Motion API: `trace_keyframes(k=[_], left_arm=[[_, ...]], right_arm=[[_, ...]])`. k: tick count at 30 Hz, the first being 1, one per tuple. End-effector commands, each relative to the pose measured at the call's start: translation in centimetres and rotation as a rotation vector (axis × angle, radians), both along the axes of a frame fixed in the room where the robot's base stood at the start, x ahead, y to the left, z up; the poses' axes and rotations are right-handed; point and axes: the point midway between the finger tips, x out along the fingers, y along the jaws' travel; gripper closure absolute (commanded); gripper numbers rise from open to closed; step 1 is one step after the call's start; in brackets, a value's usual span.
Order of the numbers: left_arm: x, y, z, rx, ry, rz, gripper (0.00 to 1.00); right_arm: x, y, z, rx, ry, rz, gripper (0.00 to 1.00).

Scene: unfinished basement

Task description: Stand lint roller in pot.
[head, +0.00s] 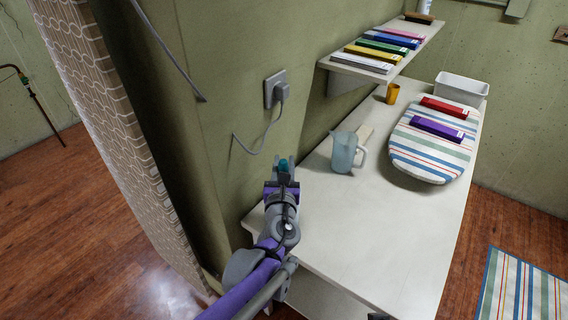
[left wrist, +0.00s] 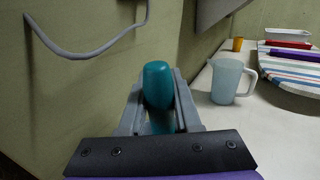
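My left gripper (head: 283,178) is over the left edge of the white table, close to the wall. It is shut on a teal rounded handle, which I take as the lint roller (left wrist: 158,85); its teal end also shows in the head view (head: 283,164). The rest of the roller is hidden by the fingers and wrist. A small orange pot (head: 392,93) stands upright at the back of the table, under the shelf. It also shows in the left wrist view (left wrist: 238,44), far ahead and right of the gripper.
A translucent blue pitcher (head: 344,152) stands on the table (head: 385,240) between my gripper and the pot. A striped ironing board (head: 420,165) bears red and purple boxes. A white bin (head: 461,88) is behind. A wall shelf (head: 350,68) overhangs the back. The table front is clear.

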Motion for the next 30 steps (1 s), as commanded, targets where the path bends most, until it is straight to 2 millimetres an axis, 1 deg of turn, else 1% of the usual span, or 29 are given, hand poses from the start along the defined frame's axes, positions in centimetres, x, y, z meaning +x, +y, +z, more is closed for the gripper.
trace_keyframes(k=[1, 3, 6, 14, 17, 20, 27, 30], left_arm=[[0.0, 0.0, 0.0, 0.000, 0.000, 0.000, 0.61], [0.0, 0.0, 0.0, 0.000, 0.000, 0.000, 0.48], [0.0, 0.0, 0.0, 0.000, 0.000, 0.000, 0.33], [0.0, 0.0, 0.0, 0.000, 0.000, 0.000, 0.33], [-0.6, 0.0, 0.0, -0.001, 0.000, -0.001, 0.33], [-1.9, 0.0, 0.0, 0.000, 0.000, -0.003, 0.33], [-6.8, 0.3, 0.1, -0.001, 0.000, -0.003, 0.33], [-8.6, 0.4, 0.1, 0.000, 0.000, -0.003, 0.33]], right_arm=[[0.0, 0.0, 0.0, 0.000, 0.000, 0.000, 0.50], [0.0, 0.0, 0.0, 0.000, 0.000, 0.000, 0.50], [0.0, 0.0, 0.0, 0.000, 0.000, 0.000, 0.50], [0.0, 0.0, 0.0, 0.000, 0.000, 0.000, 0.50], [0.0, 0.0, 0.0, 0.000, 0.000, 0.000, 0.50], [0.0, 0.0, 0.0, 0.000, 0.000, 0.000, 0.50], [0.0, 0.0, 0.0, 0.000, 0.000, 0.000, 0.50], [0.0, 0.0, 0.1, 0.000, 0.000, 0.000, 0.50]])
